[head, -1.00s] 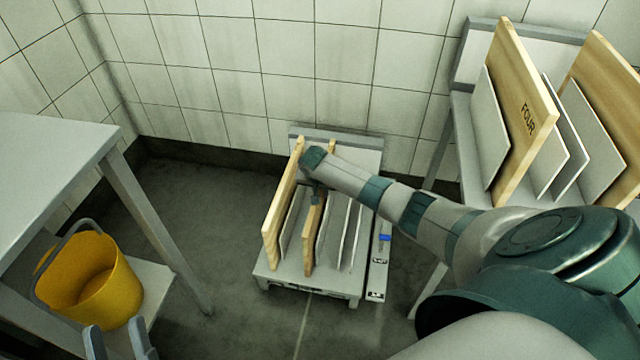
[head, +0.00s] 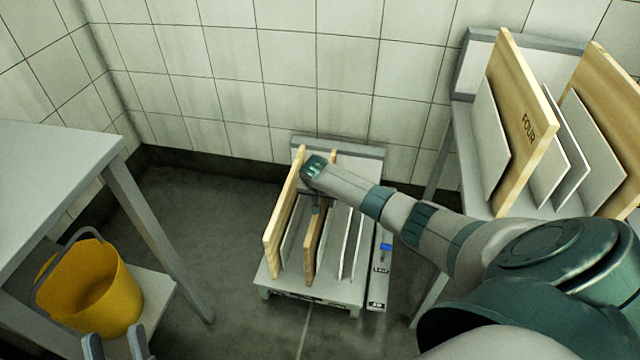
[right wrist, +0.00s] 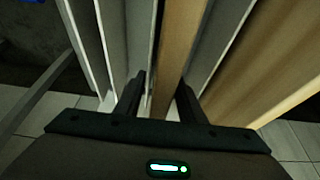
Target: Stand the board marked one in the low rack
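The low rack (head: 310,296) stands on the floor by the back wall. Two wooden boards stand upright in it, a left board (head: 283,225) and a shorter-looking middle board (head: 314,240); no number is readable on either. My right gripper (head: 317,205) reaches down over the middle board. In the right wrist view, the fingers of my right gripper (right wrist: 161,90) straddle a wooden board (right wrist: 176,50), with a gap visible on the left side, so it looks open. My left gripper (head: 115,345) is open and empty at the bottom left.
Thin pale panels (head: 350,240) stand in the low rack beside the boards. A higher rack (head: 462,115) at right holds a board marked FOUR (head: 520,120), another wooden board (head: 605,95) and panels. A table (head: 50,170) and a yellow bucket (head: 90,290) are at left.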

